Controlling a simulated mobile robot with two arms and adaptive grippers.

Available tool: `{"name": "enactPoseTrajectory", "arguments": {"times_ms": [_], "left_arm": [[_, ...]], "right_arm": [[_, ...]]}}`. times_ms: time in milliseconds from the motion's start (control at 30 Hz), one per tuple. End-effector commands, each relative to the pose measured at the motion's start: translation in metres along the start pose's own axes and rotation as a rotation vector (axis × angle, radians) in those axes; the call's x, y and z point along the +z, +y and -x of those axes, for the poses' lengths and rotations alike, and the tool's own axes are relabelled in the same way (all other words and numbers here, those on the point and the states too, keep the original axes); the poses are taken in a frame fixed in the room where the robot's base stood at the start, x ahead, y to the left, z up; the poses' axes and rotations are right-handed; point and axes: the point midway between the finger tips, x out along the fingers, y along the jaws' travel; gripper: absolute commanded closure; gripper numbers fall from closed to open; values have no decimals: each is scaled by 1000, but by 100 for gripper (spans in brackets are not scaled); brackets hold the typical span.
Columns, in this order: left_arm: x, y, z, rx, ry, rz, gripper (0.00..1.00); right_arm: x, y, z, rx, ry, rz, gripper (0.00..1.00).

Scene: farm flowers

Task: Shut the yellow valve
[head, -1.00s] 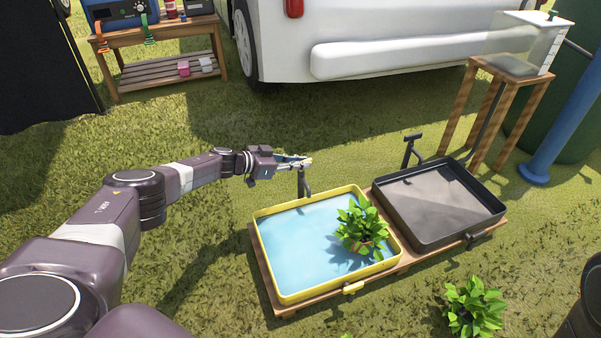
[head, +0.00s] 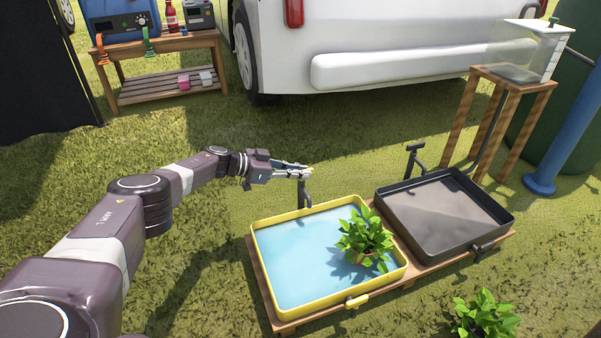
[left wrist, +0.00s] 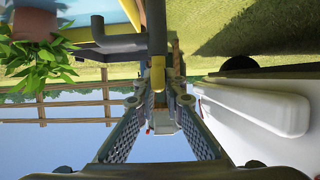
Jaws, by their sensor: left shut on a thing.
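The yellow tray (head: 262,262) holds blue water and a potted leafy plant (head: 365,238). A dark tap post (head: 304,194) stands at its back edge. My left gripper (head: 303,171) is at the top of this post. In the left wrist view the two fingers (left wrist: 157,112) close in around a yellow part (left wrist: 158,74), which looks like the yellow valve, at the end of a dark pipe (left wrist: 156,28). The gripper is shut on it. The fingers hide much of the valve, so its angle cannot be told. My right gripper is out of view.
A black tray (head: 400,228) with its own dark tap (head: 414,158) stands right of the yellow one. A clear tank (head: 520,62) sits on a wooden stand behind. A white vehicle (head: 380,40) is at the back. Another plant (head: 486,314) is at the front right. Grass left is clear.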

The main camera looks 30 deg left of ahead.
Motion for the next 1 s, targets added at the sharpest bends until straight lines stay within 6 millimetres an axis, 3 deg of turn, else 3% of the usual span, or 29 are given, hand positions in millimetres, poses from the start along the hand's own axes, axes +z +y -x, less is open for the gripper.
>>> {"name": "enactPoseTrajectory", "arguments": {"times_ms": [200, 567, 767, 1000], "left_arm": [[-2, 0, -1, -1, 4, -1, 73], [0, 0, 4, -1, 2, 1, 73], [0, -1, 27, -1, 2, 1, 73], [0, -1, 75, -3, 1, 0, 73]], "right_arm": [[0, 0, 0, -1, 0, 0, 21], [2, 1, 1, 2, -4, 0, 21], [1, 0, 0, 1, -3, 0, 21], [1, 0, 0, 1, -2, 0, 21]]}}
